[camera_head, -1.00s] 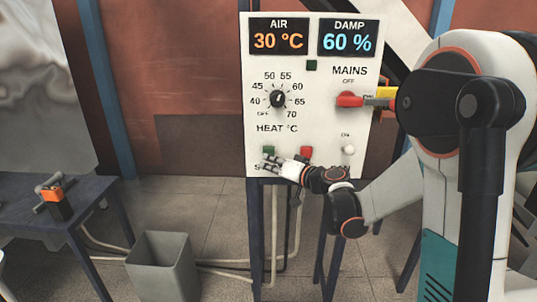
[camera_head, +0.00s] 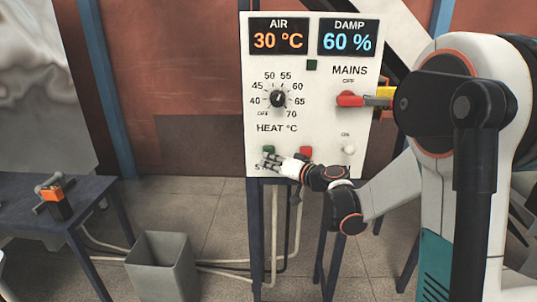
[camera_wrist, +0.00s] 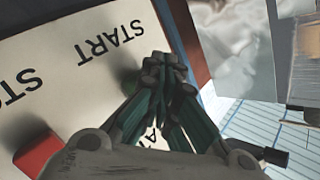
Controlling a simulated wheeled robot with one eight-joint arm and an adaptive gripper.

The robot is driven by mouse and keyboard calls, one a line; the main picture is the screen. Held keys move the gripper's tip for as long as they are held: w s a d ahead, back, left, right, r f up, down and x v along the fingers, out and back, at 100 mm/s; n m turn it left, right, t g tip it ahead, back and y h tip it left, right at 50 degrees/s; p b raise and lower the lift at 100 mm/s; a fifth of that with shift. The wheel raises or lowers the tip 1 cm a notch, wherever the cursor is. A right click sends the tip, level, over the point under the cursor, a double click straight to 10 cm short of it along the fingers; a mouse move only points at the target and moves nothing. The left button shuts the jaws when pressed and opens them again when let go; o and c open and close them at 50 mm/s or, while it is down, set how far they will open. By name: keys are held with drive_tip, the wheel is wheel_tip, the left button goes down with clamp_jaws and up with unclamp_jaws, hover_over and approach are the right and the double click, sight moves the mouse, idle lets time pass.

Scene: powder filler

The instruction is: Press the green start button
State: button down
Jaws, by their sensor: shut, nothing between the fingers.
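The green start button (camera_head: 268,150) is at the lower left of the white control panel (camera_head: 328,140). My gripper (camera_head: 267,160) is shut and empty, with its fingertips at the panel just below and in front of this button. In the wrist view, the closed fingertips (camera_wrist: 164,68) are beside the word START and cover most of the green button (camera_wrist: 131,84), leaving only part of it showing. I cannot tell whether the fingertips touch it. The red button (camera_head: 305,152) is to the right of the green one; it also shows in the wrist view (camera_wrist: 38,152).
The panel also carries a heat dial (camera_head: 278,99), a red mains switch handle (camera_head: 349,99), a white knob (camera_head: 348,150) and two lit displays. A grey bin (camera_head: 163,265) stands on the floor. A dark table (camera_head: 85,205) is at the left.

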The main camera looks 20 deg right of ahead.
drive_tip(key=shift+w+d, duration=0.2)
drive_tip(key=shift+w, duration=0.35)
idle(0.7)
drive_tip(key=shift+s, duration=0.1)
drive_tip(key=shift+s+a, duration=0.35)
drive_tip(key=shift+s, duration=0.5)
drive_tip(key=s, duration=0.1)
drive_tip(key=s+a, duration=0.1)
drive_tip(key=s, duration=0.2)
drive_tip(key=shift+s+a, duration=0.25)
drive_tip(key=shift+s, duration=0.1)
idle(0.6)
